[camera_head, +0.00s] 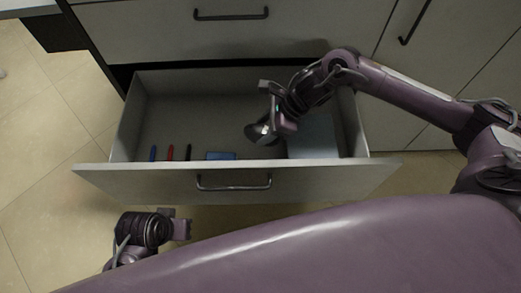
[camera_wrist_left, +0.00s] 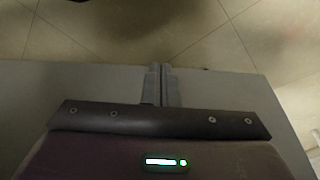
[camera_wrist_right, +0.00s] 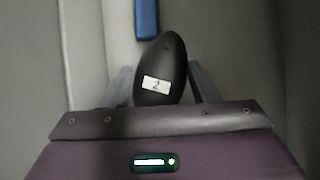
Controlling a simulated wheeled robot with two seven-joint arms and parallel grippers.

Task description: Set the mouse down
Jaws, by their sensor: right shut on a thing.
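In the head view the mouse (camera_head: 258,133) is inside the open drawer (camera_head: 130,110), near the drawer's front panel. Whether it touches the drawer floor cannot be told. My left gripper (camera_wrist_left: 161,84) has its two fingers together with nothing between them. In the head view the left gripper (camera_head: 182,229) is outside the drawer, in front of its front panel.
A blue item (camera_head: 220,156) lies by the drawer's front panel. A blue pen (camera_head: 153,153), a red pen (camera_head: 170,152) and a dark pen (camera_head: 188,152) lie to its left. A pale flat item (camera_head: 313,135) lies at the drawer's right. The drawer's back left floor is clear.

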